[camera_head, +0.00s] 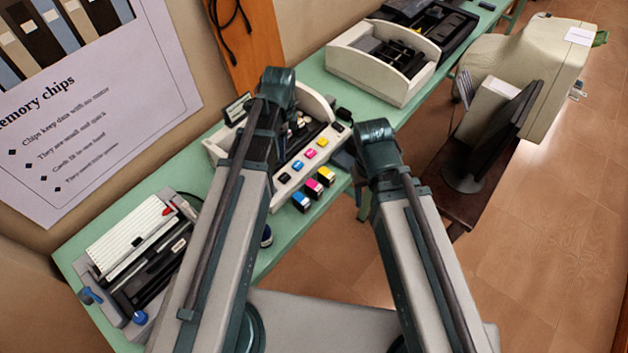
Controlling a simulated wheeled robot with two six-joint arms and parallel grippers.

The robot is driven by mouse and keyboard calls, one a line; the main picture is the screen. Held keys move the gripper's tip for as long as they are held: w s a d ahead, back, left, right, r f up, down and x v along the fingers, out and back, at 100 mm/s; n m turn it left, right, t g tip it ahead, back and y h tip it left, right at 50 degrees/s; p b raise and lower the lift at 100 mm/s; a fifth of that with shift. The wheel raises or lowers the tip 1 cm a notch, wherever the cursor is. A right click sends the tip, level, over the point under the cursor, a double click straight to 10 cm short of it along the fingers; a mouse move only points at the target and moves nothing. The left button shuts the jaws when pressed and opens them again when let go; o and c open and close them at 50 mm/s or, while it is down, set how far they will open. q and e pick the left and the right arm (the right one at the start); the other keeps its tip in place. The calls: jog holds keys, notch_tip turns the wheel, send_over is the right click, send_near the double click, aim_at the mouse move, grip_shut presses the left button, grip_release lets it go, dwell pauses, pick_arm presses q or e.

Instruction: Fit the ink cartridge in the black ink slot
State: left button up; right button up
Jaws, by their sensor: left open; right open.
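A cream printer-like unit (318,100) stands on the green table in the middle. Its front rim bears a row of colour marks: cyan (298,165), magenta (310,153) and yellow (322,141), with black pieces (337,127) at the row's ends. Cartridge-like blocks with a cyan face (301,201), a magenta face (313,187) and a yellow face (326,175) sit at its front. A dark piece (343,160) beside the yellow one is too small to identify. I cannot tell the black ink slot for sure. My two arms rise from below; neither gripper's fingers show.
A cream open-topped box (352,61) with dark parts stands farther along the table (205,158). A dark screen (497,140) and a beige housing (545,75) stand at right. Bare floor lies at lower right.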

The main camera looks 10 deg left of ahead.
pick_arm(q)
jog(key=s+d+n, duration=1.2)
jog(key=s+n, duration=0.1)
jog(key=shift+d+y, duration=0.25)
jog(key=shift+y, duration=0.15)
jog(key=shift+f+b, duration=0.6)
jog(key=shift+b, duration=0.05)
